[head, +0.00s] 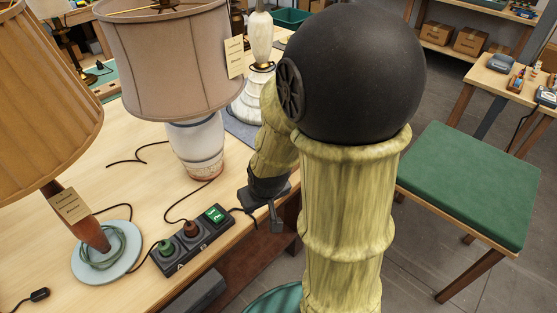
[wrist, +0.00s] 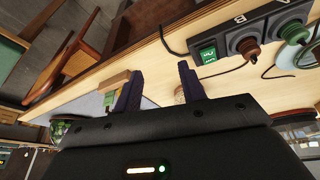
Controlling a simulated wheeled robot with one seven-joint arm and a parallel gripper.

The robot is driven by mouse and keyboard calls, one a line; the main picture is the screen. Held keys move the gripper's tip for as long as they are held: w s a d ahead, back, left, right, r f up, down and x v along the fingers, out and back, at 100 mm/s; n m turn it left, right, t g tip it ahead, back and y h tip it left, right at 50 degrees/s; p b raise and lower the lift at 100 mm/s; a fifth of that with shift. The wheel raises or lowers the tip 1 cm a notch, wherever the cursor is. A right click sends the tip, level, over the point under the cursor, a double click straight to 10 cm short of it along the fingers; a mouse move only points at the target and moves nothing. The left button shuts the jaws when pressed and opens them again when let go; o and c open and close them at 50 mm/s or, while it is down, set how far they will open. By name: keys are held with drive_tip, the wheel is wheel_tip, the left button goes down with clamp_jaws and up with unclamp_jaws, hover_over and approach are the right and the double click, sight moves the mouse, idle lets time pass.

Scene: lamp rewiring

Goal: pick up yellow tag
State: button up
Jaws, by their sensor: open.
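Two pale yellow-tan tags show in the head view. One tag (head: 234,58) hangs at the right side of the middle lamp's beige shade (head: 165,60). The other tag (head: 70,205) hangs on the wooden stem of the left lamp (head: 90,228). I cannot tell which one is the yellow tag. My gripper (head: 272,212) is low at the table's front edge, right of the power strip (head: 195,240) and apart from both tags. In the wrist view my gripper (wrist: 160,85) has its fingers apart with nothing seen held. A small tan block-like thing (wrist: 115,80) shows beside one finger there.
The power strip with its green and red-brown plugs lies near the table's front edge, with dark cords around it. A white lamp (head: 260,45) stands farther back. A green-topped stool (head: 470,185) stands on the right. Bare wooden tabletop (head: 120,180) lies between the lamps.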

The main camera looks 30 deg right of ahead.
drive_tip(key=w+d+f+n+t+y+p, duration=0.1)
drive_tip(key=w+d+f+n+t+y, duration=0.1)
drive_tip(key=w+d+f+t, duration=0.75)
drive_tip(key=s+d+r+m+t+h, duration=0.2)
drive_tip(key=s+d+m+t, duration=0.1)
drive_tip(key=s+d+t, duration=0.1)
drive_tip(key=shift+s+d+r+h+p, duration=0.15)
drive_tip(key=shift+s+r+h+p, duration=0.05)
drive_tip(key=shift+r+h+p, duration=0.15)
drive_tip(key=shift+f, duration=0.1)
drive_tip(key=shift+w+d+b, duration=0.15)
drive_tip(key=shift+w+b, duration=2.9)
drive_tip(key=shift+w+d+b, duration=0.1)
drive_tip(key=shift+w+b, duration=2.9)
drive_tip(key=shift+w, duration=0.05)
drive_tip(key=shift+w, duration=0.1)
